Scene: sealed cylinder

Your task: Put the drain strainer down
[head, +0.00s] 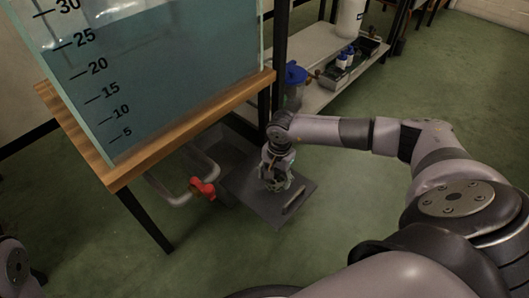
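My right arm reaches in from the right, and its gripper (274,184) points down just above a dark flat plate (268,208) on the floor. The fingers are small and partly hidden by the wrist, so I cannot tell whether they are open or shut. A small pale elongated piece (294,200) lies on or just over the plate, right beside the fingers. I cannot tell whether it is the drain strainer or whether the gripper touches it. My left gripper is out of view; only part of my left arm shows at the lower left edge.
A clear tank (165,75) of bluish water, marked with a scale, stands on a wooden-topped table (190,125). Below it is a pipe with a red valve handle (202,188). A low shelf (318,92) behind holds a blue-lidded jar (295,75) and a tray (350,68).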

